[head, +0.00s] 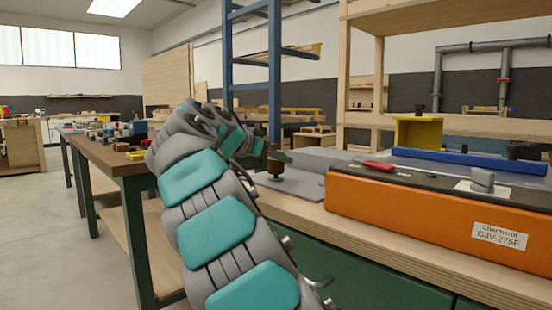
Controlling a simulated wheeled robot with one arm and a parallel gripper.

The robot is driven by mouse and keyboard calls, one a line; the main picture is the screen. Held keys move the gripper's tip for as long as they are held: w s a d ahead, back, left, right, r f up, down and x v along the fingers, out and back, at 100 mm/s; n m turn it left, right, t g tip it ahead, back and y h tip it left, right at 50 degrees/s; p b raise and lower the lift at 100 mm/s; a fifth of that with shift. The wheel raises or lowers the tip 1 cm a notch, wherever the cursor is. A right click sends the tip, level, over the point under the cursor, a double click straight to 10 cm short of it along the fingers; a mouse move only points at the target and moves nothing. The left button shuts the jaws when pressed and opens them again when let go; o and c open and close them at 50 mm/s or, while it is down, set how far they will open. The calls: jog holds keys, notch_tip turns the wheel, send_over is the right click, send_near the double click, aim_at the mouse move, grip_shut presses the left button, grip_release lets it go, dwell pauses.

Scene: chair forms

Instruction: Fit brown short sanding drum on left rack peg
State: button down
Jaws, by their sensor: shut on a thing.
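A small brown drum (276,166) shows at the end of my arm, above the light grey plate on the bench. My gripper (268,153) is shut at the drum's upper end, but its fingertips are small and partly hidden by my wrist. A dark, wider round piece (277,178) shows directly under the drum, close to the plate. I cannot tell whether it belongs to the drum or to a peg, or whether they touch. No rack peg can be made out clearly.
The grey plate (298,187) lies on the wooden bench. An orange machine (420,212) fills the bench to the right, with a red-handled tool (379,166) on its dark top. A yellow box (418,132) stands behind. A cluttered brown table (105,160) stands left of my arm.

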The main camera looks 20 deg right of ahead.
jog(key=shift+f+b, duration=0.65)
jog(key=shift+f, duration=0.1)
grip_release()
dwell(0.4)
jog(key=shift+r, duration=0.1)
jog(key=shift+r+p, duration=2.8)
jog(key=shift+r, duration=0.7)
